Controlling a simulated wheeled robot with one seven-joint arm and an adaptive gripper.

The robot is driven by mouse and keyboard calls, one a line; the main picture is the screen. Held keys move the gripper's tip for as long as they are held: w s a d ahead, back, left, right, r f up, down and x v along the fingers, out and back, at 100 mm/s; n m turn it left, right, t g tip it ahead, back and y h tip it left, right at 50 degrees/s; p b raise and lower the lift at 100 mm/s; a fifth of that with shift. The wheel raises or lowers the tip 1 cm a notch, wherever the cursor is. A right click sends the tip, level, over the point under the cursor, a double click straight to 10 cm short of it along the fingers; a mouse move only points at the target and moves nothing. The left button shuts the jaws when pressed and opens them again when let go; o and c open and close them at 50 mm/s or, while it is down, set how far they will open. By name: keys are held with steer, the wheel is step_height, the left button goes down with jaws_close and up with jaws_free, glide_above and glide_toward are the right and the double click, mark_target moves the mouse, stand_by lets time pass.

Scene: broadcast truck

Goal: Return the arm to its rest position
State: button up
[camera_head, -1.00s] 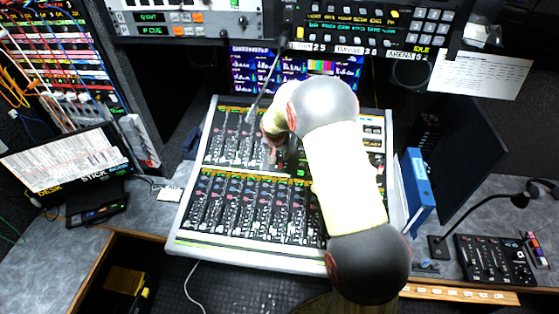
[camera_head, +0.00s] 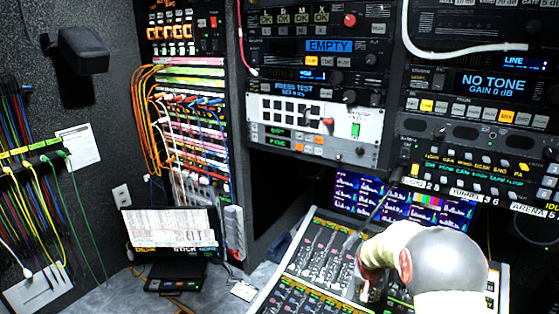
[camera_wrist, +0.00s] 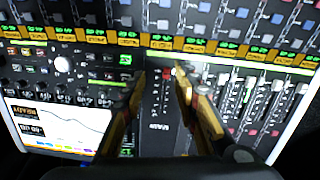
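My arm, with a pale yellow link and dark grey joint, reaches over the mixing console (camera_head: 300,262) at the lower right of the head view. My gripper (camera_wrist: 160,74) shows in the wrist view with its two fingers apart and nothing between them. The fingers point at the console surface (camera_wrist: 275,60), above a black strip with a small red button. I cannot tell the exact gap between fingertips and console. In the head view the gripper is mostly hidden by my wrist.
A laptop-like screen (camera_head: 170,228) stands left of the console. Racks with a patch panel (camera_head: 195,130) and display units (camera_head: 318,125) rise behind. A monitor (camera_head: 350,195) sits behind the console. A small screen (camera_wrist: 45,125) shows in the wrist view.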

steer(key=s+a+r+n+t+b, duration=0.1)
steer(key=s+a+r+b, duration=0.2)
steer(key=s, duration=0.9)
steer(key=s+a+r+n+t+y+b, duration=0.1)
steer(key=s+a+r+n+b, duration=0.1)
steer(key=s+a+r, duration=0.5)
steer(key=s+a+r+n+t+y+b, duration=0.1)
steer(key=s+a+r+b, duration=0.3)
steer(key=s+r, duration=0.6)
steer(key=s+a+n, duration=0.1)
steer(key=s, duration=0.7)
steer(key=shift+s+a, duration=0.35)
steer(key=shift+s, duration=0.05)
stand_by(0.7)
